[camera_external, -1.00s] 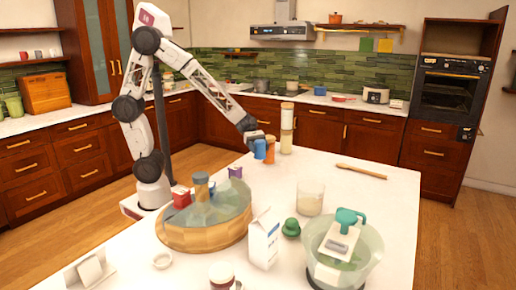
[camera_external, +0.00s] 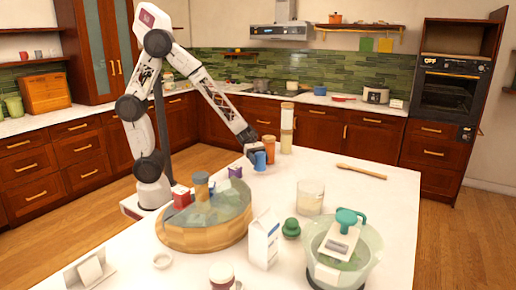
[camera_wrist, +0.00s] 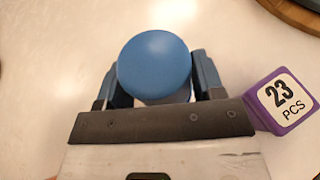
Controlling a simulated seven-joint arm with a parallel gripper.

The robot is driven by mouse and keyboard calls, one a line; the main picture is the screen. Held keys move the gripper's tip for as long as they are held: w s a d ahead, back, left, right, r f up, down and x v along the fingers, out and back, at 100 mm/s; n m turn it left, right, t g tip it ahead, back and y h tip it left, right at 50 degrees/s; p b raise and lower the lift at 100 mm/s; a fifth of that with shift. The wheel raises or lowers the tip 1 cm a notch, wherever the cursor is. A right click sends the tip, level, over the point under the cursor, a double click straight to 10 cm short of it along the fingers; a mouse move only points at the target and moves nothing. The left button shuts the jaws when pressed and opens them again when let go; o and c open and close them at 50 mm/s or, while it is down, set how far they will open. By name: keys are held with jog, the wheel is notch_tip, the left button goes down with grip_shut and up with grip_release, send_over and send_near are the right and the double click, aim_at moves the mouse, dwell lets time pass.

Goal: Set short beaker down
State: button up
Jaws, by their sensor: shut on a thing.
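My gripper (camera_wrist: 153,95) is shut on a round-topped blue thing (camera_wrist: 155,64), which appears to be the short beaker. In the external view my gripper (camera_external: 256,153) holds this blue beaker (camera_external: 260,162) low at the far left part of the white counter. The beaker looks upright. Its underside is hidden in the wrist view, and I cannot tell whether it touches the counter.
A purple box (camera_wrist: 281,101) marked "23 PCS" stands close by on the right in the wrist view. An orange container (camera_external: 270,148) and a tall jar (camera_external: 287,128) stand behind. A wooden round tray (camera_external: 178,238) is nearer the camera.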

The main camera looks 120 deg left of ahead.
aim_at(259, 166)
jog(key=shift+f, duration=0.1)
jog(key=shift+f, duration=1.75)
jog(key=shift+f, duration=0.1)
jog(key=o, duration=0.9)
jog(key=shift+v, duration=6.05)
